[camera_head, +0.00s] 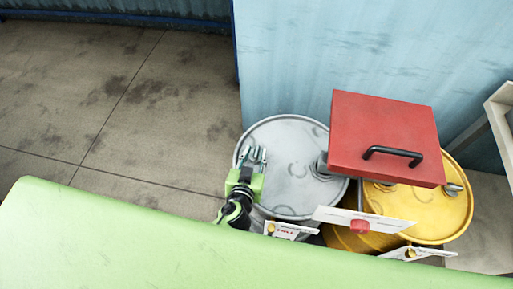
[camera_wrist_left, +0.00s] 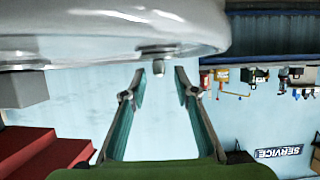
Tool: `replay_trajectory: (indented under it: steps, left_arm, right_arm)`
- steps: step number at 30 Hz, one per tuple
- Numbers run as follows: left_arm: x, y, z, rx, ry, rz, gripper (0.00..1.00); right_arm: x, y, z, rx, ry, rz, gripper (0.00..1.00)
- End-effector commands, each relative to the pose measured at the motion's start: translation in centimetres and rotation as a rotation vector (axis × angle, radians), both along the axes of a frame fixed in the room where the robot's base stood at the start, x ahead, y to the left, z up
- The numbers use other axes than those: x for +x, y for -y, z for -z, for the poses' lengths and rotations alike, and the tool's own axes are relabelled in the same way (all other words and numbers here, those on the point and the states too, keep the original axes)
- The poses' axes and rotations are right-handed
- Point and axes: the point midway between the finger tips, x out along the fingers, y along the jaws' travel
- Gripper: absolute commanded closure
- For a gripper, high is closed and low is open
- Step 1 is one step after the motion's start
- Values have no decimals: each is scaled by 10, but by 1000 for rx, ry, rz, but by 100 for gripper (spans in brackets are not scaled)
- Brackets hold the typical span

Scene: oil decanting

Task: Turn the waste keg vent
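A pale grey drum (camera_head: 287,140) stands beside a yellow drum (camera_head: 440,215) in the head view. My left gripper (camera_head: 253,158) is over the left part of the grey drum's lid. In the left wrist view the picture is inverted, and the white drum lid (camera_wrist_left: 90,30) fills the top. A small metal vent-like knob (camera_wrist_left: 158,67) stands out from the lid, in line with the gap between my left fingers (camera_wrist_left: 161,78). The fingers are apart, with nothing visibly clamped. Whether they flank the knob or stop short of it is unclear. My right gripper is not in view.
A red box with a black handle (camera_head: 393,153) sits above the drums on the right. A grey block-like fitting (camera_head: 322,166) is on the grey lid. White labels (camera_head: 363,219) stand at the drums' near side. Blue wall (camera_head: 290,60) is behind; floor at left is clear.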

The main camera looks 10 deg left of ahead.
Motion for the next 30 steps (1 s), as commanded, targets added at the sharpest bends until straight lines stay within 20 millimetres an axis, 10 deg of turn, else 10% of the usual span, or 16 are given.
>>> replay_trajectory:
  steps: [16,20,30]
  left_arm:
    - [23,0,10,0,0,1,72]
    - [23,0,10,0,0,1,100]
    - [23,0,9,1,0,18,100]
  right_arm:
    - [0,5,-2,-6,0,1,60]
    - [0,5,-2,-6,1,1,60]
    - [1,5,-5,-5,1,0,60]
